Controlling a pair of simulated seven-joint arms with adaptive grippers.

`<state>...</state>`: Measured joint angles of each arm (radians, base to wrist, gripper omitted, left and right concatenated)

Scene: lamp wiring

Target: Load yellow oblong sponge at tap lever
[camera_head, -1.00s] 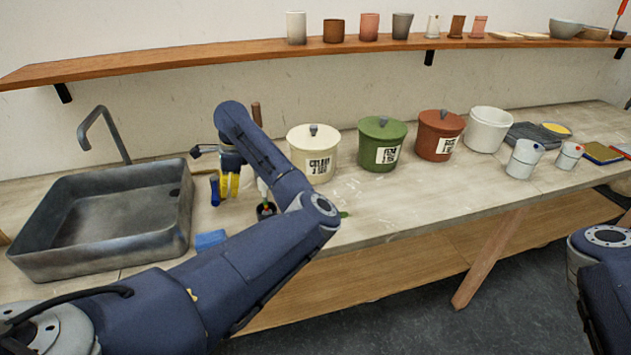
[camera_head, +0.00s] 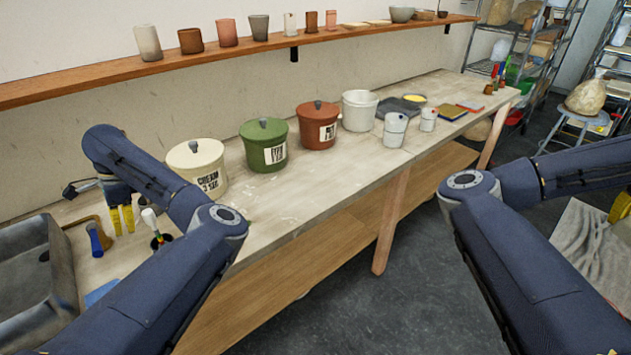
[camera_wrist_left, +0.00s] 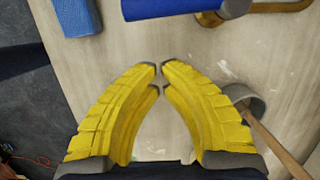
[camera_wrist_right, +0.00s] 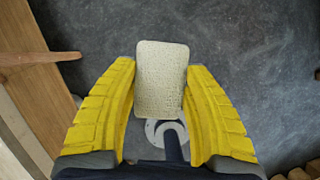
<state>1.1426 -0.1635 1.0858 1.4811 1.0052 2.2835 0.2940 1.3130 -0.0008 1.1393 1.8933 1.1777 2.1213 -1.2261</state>
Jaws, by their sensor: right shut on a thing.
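A pale yellow oblong sponge (camera_wrist_right: 161,80) stands between the yellow fingers of my right gripper (camera_wrist_right: 160,95) in the right wrist view, above the grey floor. My right gripper is shut on it. In the head view, its arm reaches out at the right. My left gripper (camera_head: 122,222) points down over the counter beside the sink (camera_head: 58,265). Its fingertips (camera_wrist_left: 159,72) nearly meet in the left wrist view, with nothing held between them.
Lidded cream (camera_head: 197,172), green (camera_head: 264,146) and red (camera_head: 317,127) pots line the wall. The counter's front middle is clear.

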